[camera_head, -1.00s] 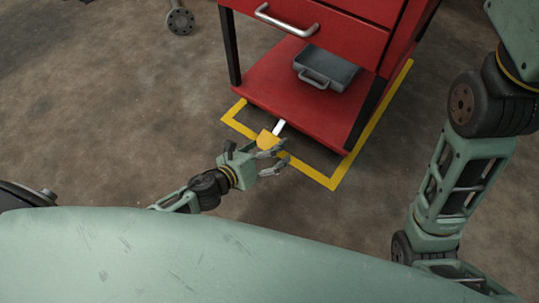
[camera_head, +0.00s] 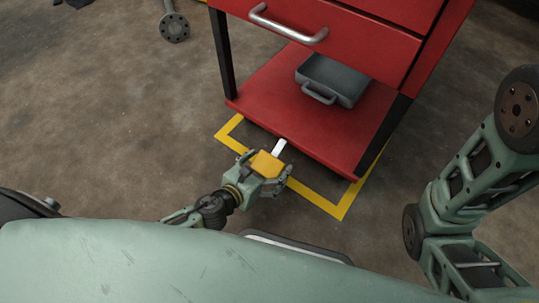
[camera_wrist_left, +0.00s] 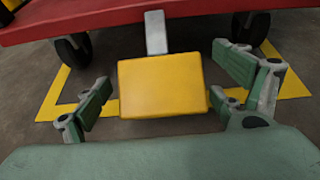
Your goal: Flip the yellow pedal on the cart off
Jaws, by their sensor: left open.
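The yellow pedal (camera_head: 266,165) sticks out on a pale metal lever (camera_head: 279,147) from under the front edge of the red cart (camera_head: 300,105). My left gripper (camera_head: 268,172) is open, with its fingers on either side of the pedal in the head view. In the left wrist view the pedal (camera_wrist_left: 161,85) lies between the spread fingers (camera_wrist_left: 155,100), with a gap visible on the left and a very small one on the right. I cannot tell whether any finger touches it. My right arm shows at the right, but its gripper is out of view.
A yellow floor line (camera_head: 318,200) frames the cart. A flanged metal part (camera_head: 174,26) stands at the upper left.

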